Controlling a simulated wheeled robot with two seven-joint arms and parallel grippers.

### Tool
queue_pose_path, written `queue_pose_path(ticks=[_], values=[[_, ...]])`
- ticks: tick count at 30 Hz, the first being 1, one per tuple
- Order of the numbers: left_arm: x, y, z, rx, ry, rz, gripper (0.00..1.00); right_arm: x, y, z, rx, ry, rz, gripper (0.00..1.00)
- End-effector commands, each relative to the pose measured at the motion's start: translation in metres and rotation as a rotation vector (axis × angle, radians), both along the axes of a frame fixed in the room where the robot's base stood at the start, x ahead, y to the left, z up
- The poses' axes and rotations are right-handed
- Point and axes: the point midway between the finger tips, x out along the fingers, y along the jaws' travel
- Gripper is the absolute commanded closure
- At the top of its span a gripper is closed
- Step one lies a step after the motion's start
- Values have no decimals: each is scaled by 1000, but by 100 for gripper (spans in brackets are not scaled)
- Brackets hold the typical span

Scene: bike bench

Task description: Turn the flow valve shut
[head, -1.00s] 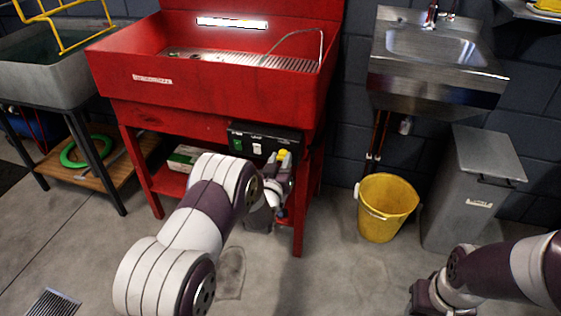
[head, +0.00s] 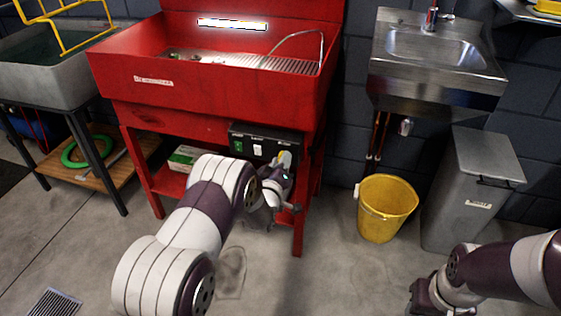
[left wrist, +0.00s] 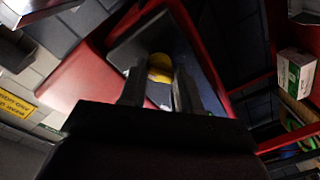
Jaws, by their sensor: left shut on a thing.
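The flow valve's yellow knob (left wrist: 160,67) shows in the left wrist view between the two fingers of my left gripper (left wrist: 160,88), which is shut on it. The knob sits on the dark control box (head: 248,141) under the red parts washer (head: 210,100). In the head view my left gripper (head: 284,162) is at the right end of this box, and its wrist hides the knob. My right gripper (head: 430,298) is low at the right, away from the washer; its fingers are not clear.
A yellow bucket (head: 386,210) and a grey bin (head: 470,195) stand to the right, below a steel sink (head: 430,75). A red washer leg (head: 298,228) is close to my left wrist. A small box (head: 184,158) lies on the lower shelf. The floor in front is clear.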

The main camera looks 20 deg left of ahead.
Motion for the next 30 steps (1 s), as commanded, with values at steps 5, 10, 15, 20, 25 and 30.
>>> queue_pose_path(ticks=[5, 10, 15, 20, 25, 30], values=[[0, 0, 1, -165, 6, -1, 98, 0, 0, 3, 0, 0, 0, 57], [0, 0, 1, -325, 12, -2, 98, 0, 0, 6, 0, 0, 0, 57], [0, 0, 1, -486, 17, -2, 98, 0, 0, 8, 0, 0, 0, 57], [0, 1, 1, -629, 21, -1, 98, 0, 0, 10, 0, 0, 0, 57], [0, 1, 1, -760, 26, -1, 98, 0, 0, 12, 0, 0, 0, 57], [0, 1, 0, -861, 29, -1, 98, 0, 0, 13, 0, 0, 0, 57]])
